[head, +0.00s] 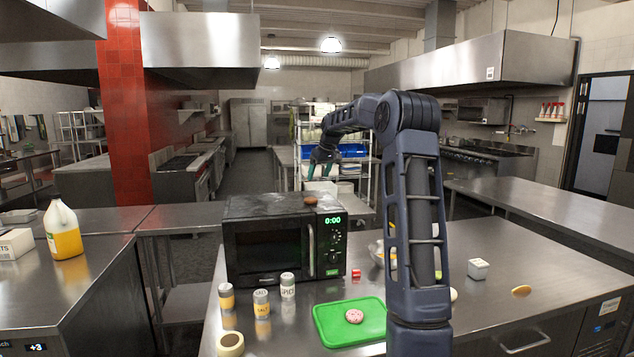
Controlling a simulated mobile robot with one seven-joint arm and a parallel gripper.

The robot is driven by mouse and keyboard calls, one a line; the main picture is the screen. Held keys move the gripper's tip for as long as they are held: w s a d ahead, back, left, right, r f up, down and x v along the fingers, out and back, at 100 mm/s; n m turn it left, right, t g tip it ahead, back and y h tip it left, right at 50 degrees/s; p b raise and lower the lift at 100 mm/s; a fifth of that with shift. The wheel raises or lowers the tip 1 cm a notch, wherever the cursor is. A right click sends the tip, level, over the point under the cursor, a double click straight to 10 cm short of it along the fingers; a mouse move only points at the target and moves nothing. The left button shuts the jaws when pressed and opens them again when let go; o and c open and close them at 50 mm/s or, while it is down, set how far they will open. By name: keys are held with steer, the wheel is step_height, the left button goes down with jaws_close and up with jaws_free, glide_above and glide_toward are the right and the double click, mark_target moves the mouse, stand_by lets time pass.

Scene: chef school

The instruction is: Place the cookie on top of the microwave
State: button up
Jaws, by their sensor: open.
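The black microwave (285,245) stands on the steel counter with its door shut and a green 0:00 display. A small brown round thing (310,200), which looks like the cookie, lies on its top near the right side.
A green cutting board (330,335) with a pink, speckled round item (354,316) lies in front. Several shakers, including one (288,285), stand before the microwave.

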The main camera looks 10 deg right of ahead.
steer(key=s+a+r+m+h, duration=0.1)
steer(key=s+a, duration=0.1)
steer(key=s, duration=1.2)
steer(key=s+a+r+m+h, duration=0.1)
steer(key=s+r+m, duration=0.1)
steer(key=s, duration=1.1)
steer(key=s+f+m, duration=0.1)
steer(key=s+f, duration=0.3)
steer(key=s, duration=0.5)
steer(key=s+d+f+m, duration=0.1)
steer(key=s+f, duration=0.3)
steer(key=s, duration=0.5)
steer(key=s+d+f+m, duration=0.1)
steer(key=s+f, duration=0.3)
steer(key=s, duration=0.5)
steer(key=shift+s+d+f+t, duration=0.15)
steer(key=shift+s+f+t, duration=0.1)
steer(key=shift+t, duration=0.15)
